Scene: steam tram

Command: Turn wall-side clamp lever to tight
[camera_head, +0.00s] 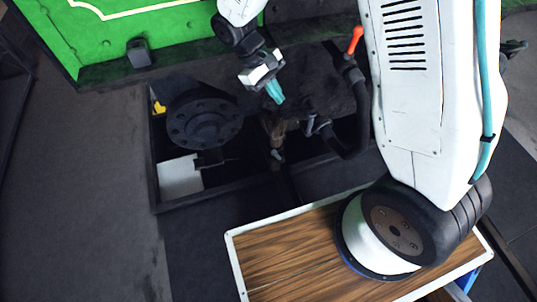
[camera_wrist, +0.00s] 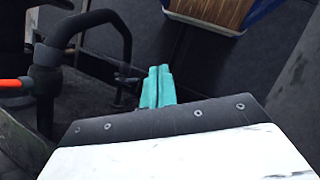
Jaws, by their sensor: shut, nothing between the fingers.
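My gripper (camera_head: 275,92) has teal fingers closed together with nothing between them. It points down over the open floor pit, above a rusty brown fitting (camera_head: 277,128). The closed fingers (camera_wrist: 157,86) also show at the middle of the wrist view. A small grey lever-like part (camera_head: 311,125) stands right of the fitting, and another small part (camera_head: 277,155) sits below it. I cannot tell which of these is the wall-side clamp lever, nor its setting. The fingers appear apart from both. An orange-red handle (camera_head: 355,40) stands on a black pipe, right of my gripper; it also shows in the wrist view (camera_wrist: 14,82).
A round dark flange (camera_head: 204,122) lies left in the pit, with a white plate (camera_head: 180,177) below it. A bent black pipe (camera_head: 352,125) rises on the right. A green wall (camera_head: 100,30) stands behind. A wood-topped surface (camera_head: 290,255) is in front.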

